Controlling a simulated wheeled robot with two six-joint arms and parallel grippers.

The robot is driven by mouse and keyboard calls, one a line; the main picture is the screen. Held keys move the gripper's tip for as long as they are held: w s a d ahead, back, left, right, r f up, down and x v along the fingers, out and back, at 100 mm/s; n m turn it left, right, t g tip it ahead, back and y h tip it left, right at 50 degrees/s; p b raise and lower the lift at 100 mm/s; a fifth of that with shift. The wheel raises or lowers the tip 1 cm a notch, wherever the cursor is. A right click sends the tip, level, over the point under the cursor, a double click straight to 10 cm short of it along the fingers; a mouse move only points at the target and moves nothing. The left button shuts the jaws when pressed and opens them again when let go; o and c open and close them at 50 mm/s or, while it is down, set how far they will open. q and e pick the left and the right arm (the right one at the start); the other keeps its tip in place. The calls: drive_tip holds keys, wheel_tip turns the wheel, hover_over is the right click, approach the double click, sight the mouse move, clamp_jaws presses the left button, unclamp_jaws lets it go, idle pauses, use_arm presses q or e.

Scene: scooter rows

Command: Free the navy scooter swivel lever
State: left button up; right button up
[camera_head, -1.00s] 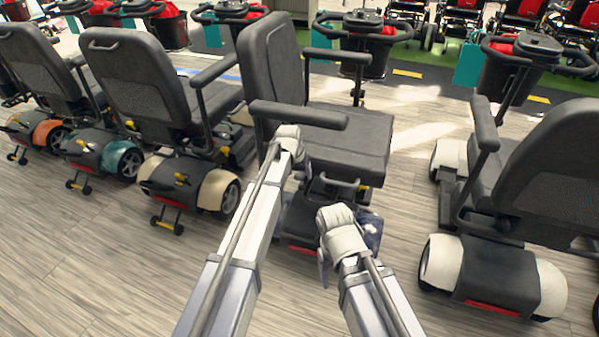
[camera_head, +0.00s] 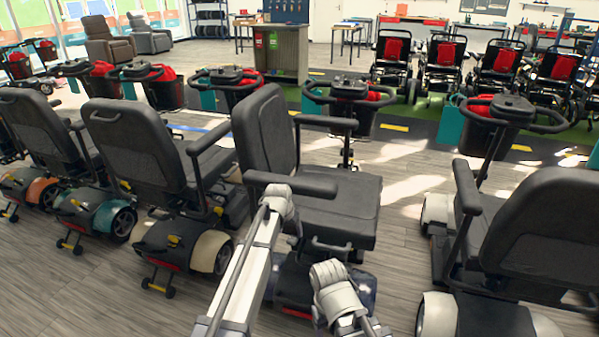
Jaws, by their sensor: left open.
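The scooter in the middle has a dark grey seat (camera_head: 340,215), turned at an angle to the neighbouring seats. Part of its dark navy body (camera_head: 362,290) shows below, mostly hidden by my arms. A dark looped handle (camera_head: 332,245) sits under the seat edge; I cannot tell whether this is the swivel lever. My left gripper (camera_head: 279,202) is at the near armrest (camera_head: 290,184), beside the seat; it is open, its fingertips largely hidden. My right gripper (camera_head: 332,285) is lower, in front of the navy body; its fingers are not clear.
A cream-fendered scooter (camera_head: 175,245) stands close on the left, with teal and orange ones beyond. Another cream-fendered scooter (camera_head: 500,315) stands on the right. Bare floor (camera_head: 405,210) lies between it and the middle scooter. Wheelchairs (camera_head: 392,62) and a counter (camera_head: 281,55) stand behind.

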use_arm(q)
drive_tip(key=s+f+m+g+y, duration=0.15)
drive_tip(key=s+g, duration=0.25)
drive_tip(key=s, duration=3.3)
wheel_tip(320, 180, up, 30)
drive_tip(key=w+d+p, duration=0.1)
drive_tip(key=p, duration=2.9)
drive_tip(key=shift+w+y, duration=0.2)
drive_tip(key=shift+y, duration=0.15)
use_arm(e)
wheel_tip(320, 180, up, 30)
use_arm(q)
drive_tip(key=shift+n, duration=0.25)
use_arm(e)
drive_tip(key=shift+a, duration=0.1)
use_arm(q)
drive_tip(key=shift+w+r, duration=0.1)
use_arm(e)
drive_tip(key=shift+r, duration=0.1)
